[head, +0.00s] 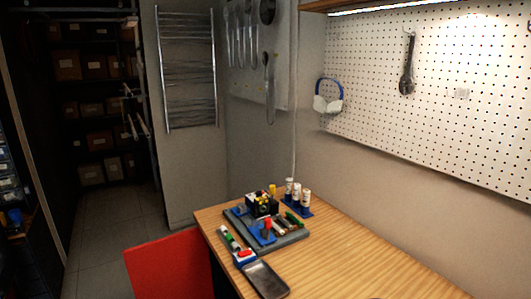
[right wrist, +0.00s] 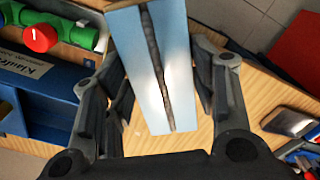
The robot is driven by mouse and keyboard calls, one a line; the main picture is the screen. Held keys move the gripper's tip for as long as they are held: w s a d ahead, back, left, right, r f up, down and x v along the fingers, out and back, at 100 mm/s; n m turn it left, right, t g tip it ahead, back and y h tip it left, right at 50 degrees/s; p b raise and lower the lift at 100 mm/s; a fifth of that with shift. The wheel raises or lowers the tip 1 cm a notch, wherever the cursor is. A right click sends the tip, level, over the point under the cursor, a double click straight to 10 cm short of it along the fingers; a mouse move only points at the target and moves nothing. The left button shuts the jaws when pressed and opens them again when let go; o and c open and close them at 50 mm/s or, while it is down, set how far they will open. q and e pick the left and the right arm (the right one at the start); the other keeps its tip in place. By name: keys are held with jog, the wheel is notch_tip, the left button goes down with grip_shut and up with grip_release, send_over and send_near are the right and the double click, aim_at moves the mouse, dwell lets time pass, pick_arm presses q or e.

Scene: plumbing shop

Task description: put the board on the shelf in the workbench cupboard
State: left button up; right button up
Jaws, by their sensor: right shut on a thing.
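In the right wrist view my right gripper (right wrist: 158,68) is shut on a flat, pale blue board (right wrist: 178,75) with a dark strip along its length. The board sits between the two fingers, its near end pointing towards the palm. Wood shows below it. The head view shows neither of my grippers nor this held board. The workbench top (head: 345,255) is in the head view. The cupboard and its shelf cannot be made out in either view.
On the bench a grey tray (head: 290,241) holds small parts, beside white bottles (head: 305,197) and a dark flat case (head: 265,279). A red chair-like panel (head: 170,268) stands left.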

jog(key=d+n+b, duration=0.1)
jog(key=n+b, duration=0.1)
jog(key=w+d+n+b, duration=0.1)
jog(key=shift+d+f+n+b, duration=0.25)
jog(key=shift+d+n+b, duration=0.05)
jog(key=shift+n+b, duration=0.1)
jog(key=shift+d+r+n, duration=0.15)
jog(key=shift+d+n, duration=0.05)
jog(key=shift+n, duration=0.1)
jog(key=shift+s+d+r+n+b, duration=0.1)
jog(key=shift+s+r+n+b, duration=0.2)
jog(key=shift+b, duration=0.05)
pick_arm(q)
notch_tip(320, 180, down, 6)
jog(key=shift+f, duration=0.1)
pick_arm(e)
jog(key=shift+w, duration=0.1)
pick_arm(q)
jog(key=shift+a+f, duration=0.1)
